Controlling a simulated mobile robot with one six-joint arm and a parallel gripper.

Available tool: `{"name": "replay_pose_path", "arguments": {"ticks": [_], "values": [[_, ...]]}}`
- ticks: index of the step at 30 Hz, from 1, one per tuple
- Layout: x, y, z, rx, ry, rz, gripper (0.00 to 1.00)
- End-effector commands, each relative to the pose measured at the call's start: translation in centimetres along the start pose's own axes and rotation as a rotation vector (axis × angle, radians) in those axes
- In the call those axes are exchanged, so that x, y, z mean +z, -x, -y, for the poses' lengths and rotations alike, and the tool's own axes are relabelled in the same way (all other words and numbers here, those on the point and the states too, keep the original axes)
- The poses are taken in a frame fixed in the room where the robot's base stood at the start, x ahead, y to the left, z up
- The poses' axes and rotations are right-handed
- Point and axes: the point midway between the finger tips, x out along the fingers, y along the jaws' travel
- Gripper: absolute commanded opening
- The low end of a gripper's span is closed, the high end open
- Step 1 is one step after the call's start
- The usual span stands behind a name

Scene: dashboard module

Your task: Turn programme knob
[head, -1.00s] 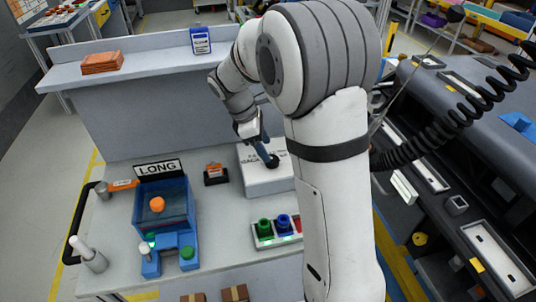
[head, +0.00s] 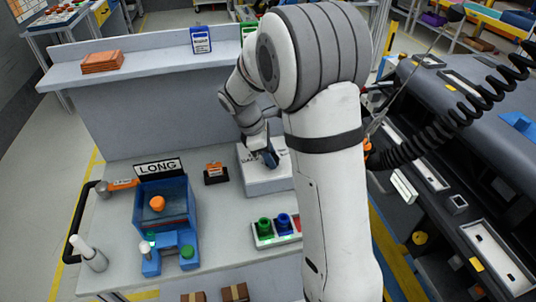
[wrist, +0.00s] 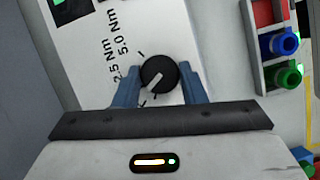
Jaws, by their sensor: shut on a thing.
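The programme knob (wrist: 159,74) is a round black dial with a white pointer line, set on a white panel. In the wrist view the panel (wrist: 95,45) carries the printed marks "2.5 Nm" and "5.0 Nm" beside the knob. The pointer slants toward the lower left of the picture. My gripper (wrist: 160,82) has its blue fingers on either side of the knob, shut on it. In the head view my gripper (head: 268,158) is over the white box (head: 268,183), and the knob is hidden behind the fingers.
A tray (head: 277,233) of green, blue and red sockets stands just in front of the box. A blue fixture (head: 160,205) with an orange knob and a "LONG" sign (head: 159,167) are to the left. A small orange-labelled holder (head: 215,174) stands close to the box.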

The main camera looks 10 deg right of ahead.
Motion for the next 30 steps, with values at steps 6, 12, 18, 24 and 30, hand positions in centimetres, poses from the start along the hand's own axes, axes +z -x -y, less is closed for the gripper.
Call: {"name": "replay_pose_path", "arguments": {"ticks": [6, 12, 18, 24, 30], "values": [[0.03, 0.01, 0.01, -0.001, -0.001, 0.0, 0.15], [0.13, 0.19, -0.15, -0.046, -0.108, 0.001, 0.14], [0.08, 0.03, -0.16, -0.081, -0.195, 0.001, 0.14], [0.08, -0.01, -0.17, -0.08, -0.195, 0.0, 0.14], [0.09, -0.01, -0.17, -0.08, -0.195, 0.0, 0.52]]}}
